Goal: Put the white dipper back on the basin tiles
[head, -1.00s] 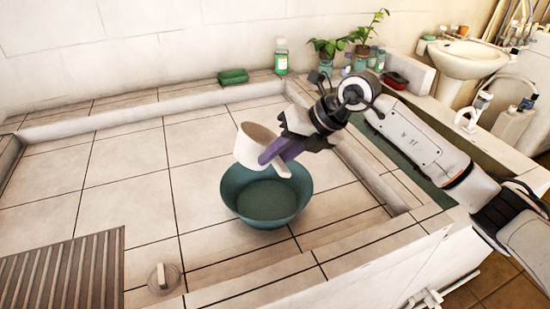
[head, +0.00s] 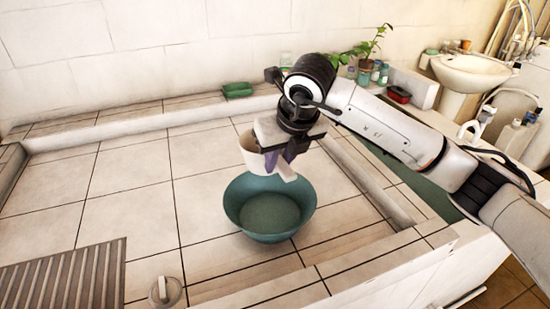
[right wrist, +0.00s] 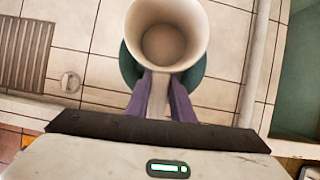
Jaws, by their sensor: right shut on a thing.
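The white dipper (head: 250,150) is held above the tiled basin floor (head: 130,205), just behind and over the rim of the teal bowl (head: 268,233). My right gripper (head: 283,165) is shut on its handle. In the right wrist view the dipper (right wrist: 190,17) shows its open mouth and inside, with the purple fingers (right wrist: 163,105) on both sides of the handle. The teal bowl stands on the tiles, partly hidden behind the dipper in the right wrist view (right wrist: 130,68). My left gripper is out of view.
A slatted grey mat (head: 65,282) and a small round drain plug (head: 165,291) lie at the front left. A raised tiled ledge (head: 150,117) borders the basin, with a green sponge (head: 237,90) on it. The tiles left of the bowl are clear.

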